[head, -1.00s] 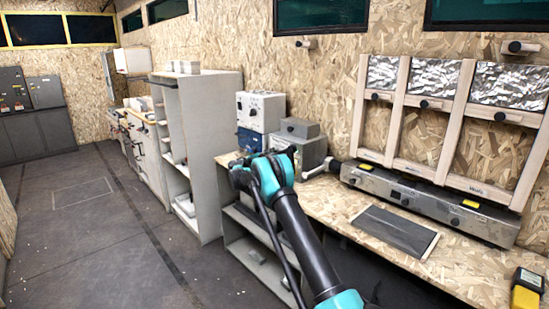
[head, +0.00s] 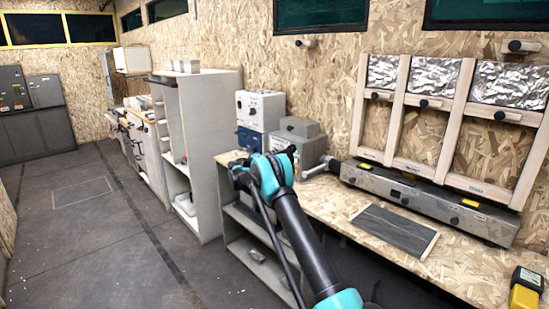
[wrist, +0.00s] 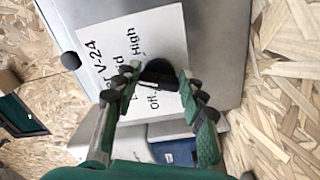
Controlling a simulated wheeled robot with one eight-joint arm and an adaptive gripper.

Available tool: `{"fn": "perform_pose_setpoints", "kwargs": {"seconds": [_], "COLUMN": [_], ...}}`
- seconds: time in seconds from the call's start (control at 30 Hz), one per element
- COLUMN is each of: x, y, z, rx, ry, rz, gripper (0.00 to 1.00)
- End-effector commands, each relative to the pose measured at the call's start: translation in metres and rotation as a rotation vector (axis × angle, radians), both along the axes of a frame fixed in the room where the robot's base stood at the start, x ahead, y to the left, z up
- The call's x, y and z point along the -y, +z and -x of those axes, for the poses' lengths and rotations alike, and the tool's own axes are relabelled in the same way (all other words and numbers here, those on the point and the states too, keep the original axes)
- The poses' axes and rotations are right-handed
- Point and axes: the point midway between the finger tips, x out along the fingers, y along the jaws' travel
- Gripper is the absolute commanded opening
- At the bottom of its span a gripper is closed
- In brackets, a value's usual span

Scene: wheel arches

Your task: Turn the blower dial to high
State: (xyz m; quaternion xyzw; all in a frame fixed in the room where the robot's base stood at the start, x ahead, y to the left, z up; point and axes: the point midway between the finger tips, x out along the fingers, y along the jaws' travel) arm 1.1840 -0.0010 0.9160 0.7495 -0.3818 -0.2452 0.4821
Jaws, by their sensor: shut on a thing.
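The blower dial (wrist: 158,70) is a dark round knob in the wrist view, set on a grey metal box with a white printed label (wrist: 110,50). The label reads "V-24" with "High" and "Off" legible beside the dial; my fingers cover other words. My gripper (wrist: 158,80) is shut on the dial, one finger on each side. Which setting the dial points to cannot be told. In the head view the grey box (head: 313,150) stands on the wooden bench, partly behind my arm, and the dial is hidden there.
A white and blue instrument stack (head: 260,108) stands just left of the grey box. A long metal unit (head: 420,197) runs along the wall at right. A dark flat mat (head: 394,230) and a yellow meter (head: 525,292) lie on the bench (head: 335,205). Open floor lies at left.

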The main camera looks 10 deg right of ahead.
Motion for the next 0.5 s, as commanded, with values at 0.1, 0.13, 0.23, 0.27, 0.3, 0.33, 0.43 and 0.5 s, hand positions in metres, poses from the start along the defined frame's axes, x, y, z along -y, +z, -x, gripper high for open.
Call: {"fn": "perform_pose_setpoints", "kwargs": {"seconds": [0.1, 0.13, 0.23, 0.27, 0.3, 0.33, 0.43, 0.5], "x": [-0.0008, -0.0009, -0.0012, -0.0012, -0.0013, -0.0013, -0.0016, -0.0017], "y": [-0.0024, -0.0026, -0.0031, -0.0032, -0.0035, -0.0035, -0.0039, -0.0041], "z": [0.0009, 0.0008, 0.0006, 0.0006, 0.0005, 0.0004, 0.0000, -0.0001], "rx": [0.086, 0.110, 0.186, 0.210, 0.239, 0.262, 0.334, 0.381], "ry": [-0.002, -0.003, -0.003, -0.003, -0.003, -0.003, -0.003, -0.003], "rz": [-0.067, -0.084, -0.139, -0.156, -0.177, -0.194, -0.246, -0.280], "gripper": [0.12, 0.12, 0.12, 0.12, 0.12, 0.12, 0.12, 0.12]}}
